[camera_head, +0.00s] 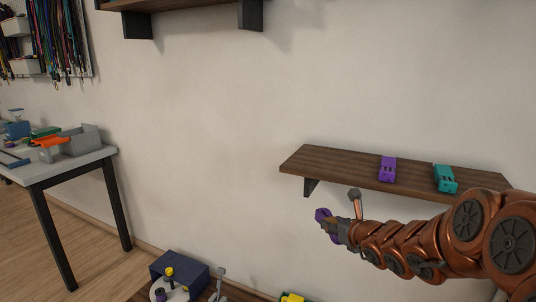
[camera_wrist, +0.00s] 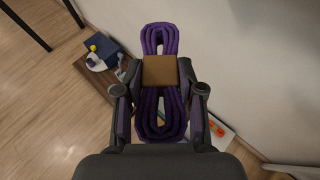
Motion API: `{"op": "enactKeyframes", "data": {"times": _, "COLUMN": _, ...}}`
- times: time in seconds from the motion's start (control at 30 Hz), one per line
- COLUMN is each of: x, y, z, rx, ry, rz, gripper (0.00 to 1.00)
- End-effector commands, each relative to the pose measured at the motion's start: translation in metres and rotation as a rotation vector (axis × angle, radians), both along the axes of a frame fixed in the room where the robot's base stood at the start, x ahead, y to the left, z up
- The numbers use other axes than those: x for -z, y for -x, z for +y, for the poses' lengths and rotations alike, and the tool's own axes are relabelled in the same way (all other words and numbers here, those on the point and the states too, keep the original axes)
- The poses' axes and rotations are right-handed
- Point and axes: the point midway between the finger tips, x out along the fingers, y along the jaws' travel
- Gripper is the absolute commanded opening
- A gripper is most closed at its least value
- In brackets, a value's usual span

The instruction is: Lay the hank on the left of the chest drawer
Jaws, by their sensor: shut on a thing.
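My gripper (camera_head: 338,229) is shut on a purple hank (camera_head: 322,214) and holds it in the air below the wall shelf. In the wrist view, the hank (camera_wrist: 160,115) is a looped purple bundle with a tan band (camera_wrist: 160,72) around its middle. The fingers (camera_wrist: 159,92) lie on either side of it. Below is a brown wooden top (camera_wrist: 95,72), which seems to be the chest. A pale area with an orange item (camera_wrist: 217,129) shows beside the right finger; I cannot tell if it is the open drawer. The hank and gripper hide much of what lies beneath.
A dark blue box (camera_head: 180,268) and a white round stand (camera_head: 158,290) with bobbins are at the bottom. The wall shelf (camera_head: 330,164) carries a purple item (camera_head: 388,168) and a teal item (camera_head: 445,178). A grey table (camera_head: 60,172) stands at left. Floor between is clear.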

Motion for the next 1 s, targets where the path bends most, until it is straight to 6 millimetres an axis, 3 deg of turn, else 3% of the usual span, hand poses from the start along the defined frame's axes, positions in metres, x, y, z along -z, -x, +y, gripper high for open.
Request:
{"op": "enactKeyframes", "data": {"times": 0.03, "x": -0.019, "y": 0.000, "z": 0.000, "rx": 0.000, "ry": 0.000, "rz": -0.001, "gripper": 0.00}}
{"op": "enactKeyframes", "data": {"times": 0.6, "x": -0.119, "y": 0.000, "z": 0.000, "rx": 0.000, "ry": 0.000, "rz": 0.000, "gripper": 0.00}}
{"op": "enactKeyframes", "data": {"times": 0.8, "x": -0.147, "y": 0.000, "z": 0.000, "rx": 0.000, "ry": 0.000, "rz": 0.000, "gripper": 0.00}}
{"op": "enactKeyframes", "data": {"times": 1.0, "x": -0.159, "y": 0.000, "z": 0.000, "rx": 0.000, "ry": 0.000, "rz": 0.000, "gripper": 0.00}}
